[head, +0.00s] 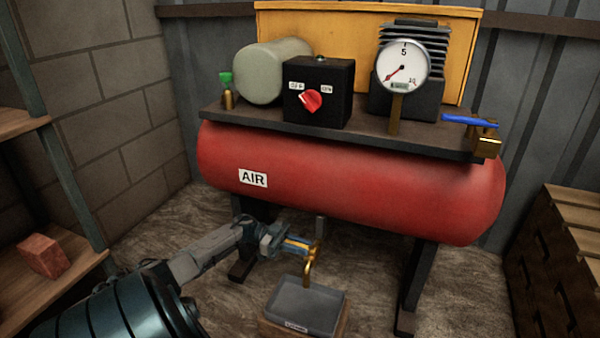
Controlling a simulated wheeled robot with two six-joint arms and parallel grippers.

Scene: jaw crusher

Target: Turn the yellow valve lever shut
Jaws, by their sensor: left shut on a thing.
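A brass drain valve with a curved spout (308,270) hangs under the red air tank (350,185) in the head view. The yellow valve lever (299,244) shows as a small strip at the valve, mostly covered by my gripper. My left gripper (302,245) reaches in from the lower left and is shut on the yellow lever. The lever's exact angle is hard to tell behind the fingers. My right gripper is not in view.
A grey tray (305,311) sits on a wooden block under the spout. The tank's dark legs (411,285) stand on either side. A blue lever (470,120), a gauge (402,67) and a red knob (312,101) are above. Shelves (60,283) are left, wooden crates (570,260) right.

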